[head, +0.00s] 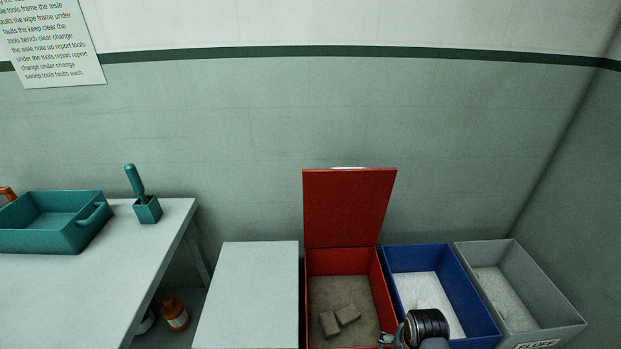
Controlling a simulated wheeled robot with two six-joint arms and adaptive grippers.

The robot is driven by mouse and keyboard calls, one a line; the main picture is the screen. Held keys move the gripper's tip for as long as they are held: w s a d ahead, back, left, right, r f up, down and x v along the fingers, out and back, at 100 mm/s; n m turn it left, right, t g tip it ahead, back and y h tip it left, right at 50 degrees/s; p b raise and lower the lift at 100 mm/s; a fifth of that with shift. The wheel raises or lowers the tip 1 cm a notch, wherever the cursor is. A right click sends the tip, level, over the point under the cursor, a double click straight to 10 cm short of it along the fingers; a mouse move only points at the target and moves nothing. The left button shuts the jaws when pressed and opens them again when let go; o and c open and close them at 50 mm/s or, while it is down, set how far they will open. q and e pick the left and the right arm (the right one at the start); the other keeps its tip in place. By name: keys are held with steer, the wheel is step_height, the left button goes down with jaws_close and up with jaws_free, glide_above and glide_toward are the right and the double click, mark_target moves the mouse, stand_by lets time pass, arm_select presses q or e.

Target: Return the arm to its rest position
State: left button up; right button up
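Part of my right arm, a black rounded joint with a thin orange ring, shows at the bottom edge in front of the blue bin. A small grey piece at its left, by the red bin's right wall, seems to be part of my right gripper (385,339). Its fingers are too small and cut off to show whether they are open or shut. My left arm and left gripper are not in view.
The red bin (378,285) has its lid (350,208) raised and holds brown blocks. Beside it stand a blue bin (460,290) and a grey bin (560,312). A bare white surface (248,290) lies left; a table (75,300) bears a teal tray (75,241) and brush holder (147,211).

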steer(key=s+d+r+n+t, duration=0.1)
steer(key=s+r+n+t, duration=0.1)
steer(key=s+r+n, duration=0.5)
steer(key=s+d+f+g, duration=0.1)
steer(key=s+f, duration=0.1)
steer(key=f, duration=1.1)
steer(key=s+d+f+g, duration=0.1)
steer(key=s+d+f, duration=0.1)
steer(key=f, duration=1.2)
steer(key=s+d+f+m, duration=0.1)
steer(key=s+f, duration=1.4)
steer(key=s, duration=0.3)
steer(key=shift+s+f+g, duration=0.15)
steer(key=shift+f+g, duration=0.25)
